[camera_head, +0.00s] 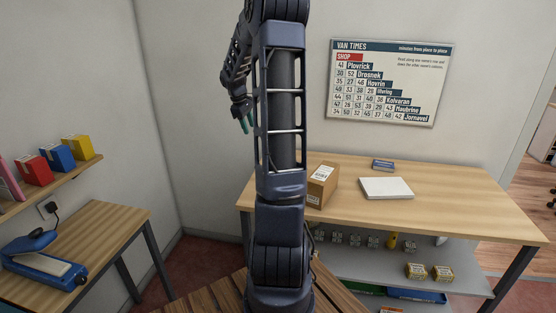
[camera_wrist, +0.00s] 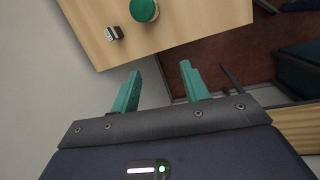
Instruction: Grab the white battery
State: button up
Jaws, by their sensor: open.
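My gripper (camera_wrist: 160,78) shows two teal fingers spread apart with nothing between them in the wrist view. In the head view its teal tips (camera_head: 245,123) hang at the raised end of my arm, in front of the wall. No thing is clearly a white battery. A small dark-and-white block (camera_wrist: 114,33) lies on a wooden top in the wrist view, beyond the fingertips and apart from them; I cannot tell whether it is the battery. A round green thing (camera_wrist: 144,10) is beside it, cut by the frame's top edge.
A wooden counter (camera_head: 455,200) holds a cardboard box (camera_head: 321,185), a flat white slab (camera_head: 386,188) and a small blue item (camera_head: 383,165). Its grey lower shelf (camera_head: 370,265) holds several small packs. A blue device (camera_head: 45,262) stands on the left table (camera_head: 98,222). My arm hides the middle.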

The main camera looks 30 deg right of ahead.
jog(key=w+d+f+n, duration=0.1)
jog(key=w+d+f, duration=0.1)
jog(key=d+f, duration=0.2)
jog(key=w+d+f+y, duration=0.1)
jog(key=w+d+f, duration=0.1)
jog(key=d+f, duration=0.3)
jog(key=w+d+f+n, duration=0.1)
jog(key=w+d+f, duration=0.2)
jog(key=d, duration=0.5)
jog(key=shift+d+f+n+g+y, duration=0.3)
jog(key=shift+d+f+y, duration=0.1)
jog(key=shift+f, duration=0.25)
jog(key=f, duration=0.3)
jog(key=s+d+f, duration=0.1)
jog(key=f, duration=0.6)
jog(key=shift+s+d+f, duration=0.15)
jog(key=shift+s+f, duration=0.05)
jog(key=shift+f, duration=0.15)
jog(key=c, duration=1)
jog(key=shift+r, duration=0.15)
